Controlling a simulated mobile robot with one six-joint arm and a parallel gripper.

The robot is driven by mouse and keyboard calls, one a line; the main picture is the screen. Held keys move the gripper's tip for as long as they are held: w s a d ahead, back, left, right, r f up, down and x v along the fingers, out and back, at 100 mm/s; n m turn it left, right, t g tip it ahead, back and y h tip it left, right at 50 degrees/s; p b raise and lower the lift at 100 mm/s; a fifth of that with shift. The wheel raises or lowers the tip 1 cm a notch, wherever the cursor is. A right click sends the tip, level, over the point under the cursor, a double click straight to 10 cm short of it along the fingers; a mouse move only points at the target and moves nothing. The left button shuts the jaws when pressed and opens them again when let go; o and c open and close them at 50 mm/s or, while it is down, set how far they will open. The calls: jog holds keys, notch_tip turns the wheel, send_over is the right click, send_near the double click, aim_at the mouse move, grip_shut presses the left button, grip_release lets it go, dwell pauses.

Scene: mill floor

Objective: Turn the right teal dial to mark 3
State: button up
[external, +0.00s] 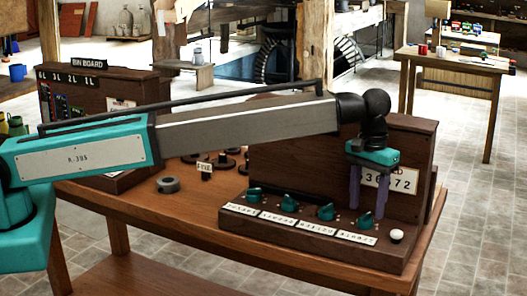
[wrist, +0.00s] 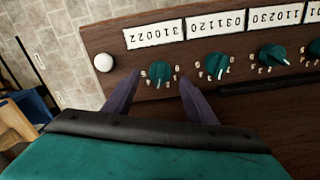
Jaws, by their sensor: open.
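The right teal dial (external: 359,218) is the last in a row on the wooden console, beside a white knob. In the wrist view, which is turned round, it is the leftmost dial (wrist: 159,71). Its pale pointer line faces the bottom of that picture; the small marks around it are too blurred to read surely. My gripper (external: 367,212) is open, with its two purple fingers pointing down at this dial. In the wrist view the gripper's fingertips (wrist: 160,84) stand apart on either side of the dial's lower part, with nothing visibly gripped. Contact cannot be told.
Another teal dial (external: 325,211) stands close by, with more further left. The white knob (external: 396,235) is at the console's right end. Number labels (external: 356,238) run along the console front. The console's upright back panel (external: 300,160) rises behind my gripper. A grey ring (external: 168,185) lies on the table.

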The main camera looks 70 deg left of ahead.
aim_at(366, 215)
notch_tip(366, 215, up, 11)
jog(key=p, duration=0.3)
jog(key=shift+f, duration=0.2)
jog(key=shift+f, duration=0.1)
dwell(0.5)
